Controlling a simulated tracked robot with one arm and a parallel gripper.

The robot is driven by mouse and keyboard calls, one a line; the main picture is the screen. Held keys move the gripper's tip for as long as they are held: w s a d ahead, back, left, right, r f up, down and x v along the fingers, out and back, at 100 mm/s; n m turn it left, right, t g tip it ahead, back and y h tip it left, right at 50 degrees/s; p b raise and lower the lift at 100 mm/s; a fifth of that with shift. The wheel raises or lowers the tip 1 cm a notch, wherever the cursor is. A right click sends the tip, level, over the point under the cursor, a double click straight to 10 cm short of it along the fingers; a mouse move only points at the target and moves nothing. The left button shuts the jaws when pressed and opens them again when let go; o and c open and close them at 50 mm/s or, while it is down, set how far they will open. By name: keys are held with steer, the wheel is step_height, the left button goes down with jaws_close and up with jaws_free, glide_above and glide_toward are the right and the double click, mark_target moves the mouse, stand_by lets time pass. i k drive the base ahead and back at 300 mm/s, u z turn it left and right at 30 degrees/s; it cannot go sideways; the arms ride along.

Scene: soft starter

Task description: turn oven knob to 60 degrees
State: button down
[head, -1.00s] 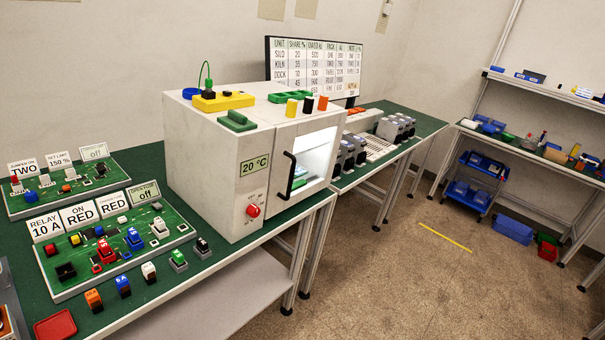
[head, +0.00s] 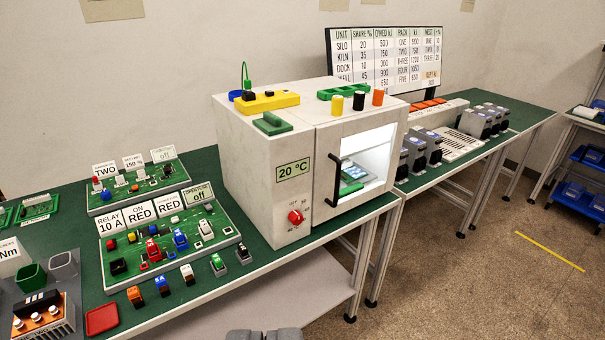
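The oven (head: 262,185) is a white box on the green bench, with a lit window and a black door handle (head: 333,180). Its display (head: 293,170) reads 20 °C. The red oven knob (head: 295,217) is low on the front panel, inside a printed scale with OFF at the top; its exact pointer angle is too small to read. My gripper (head: 263,334) shows only as two grey tips at the bottom edge, below and in front of the bench, well apart from the knob. Most of it is out of frame.
Circuit boards with coloured parts (head: 165,245) lie on the bench left of the oven. A red tray (head: 101,319) sits near the front edge. Coloured blocks and cylinders stand on the oven top. Grey devices (head: 425,150) stand to the right. The floor in front is clear.

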mark_target(296, 218)
steer(key=z, duration=0.1)
steer(key=i, duration=1)
steer(key=u, duration=0.1)
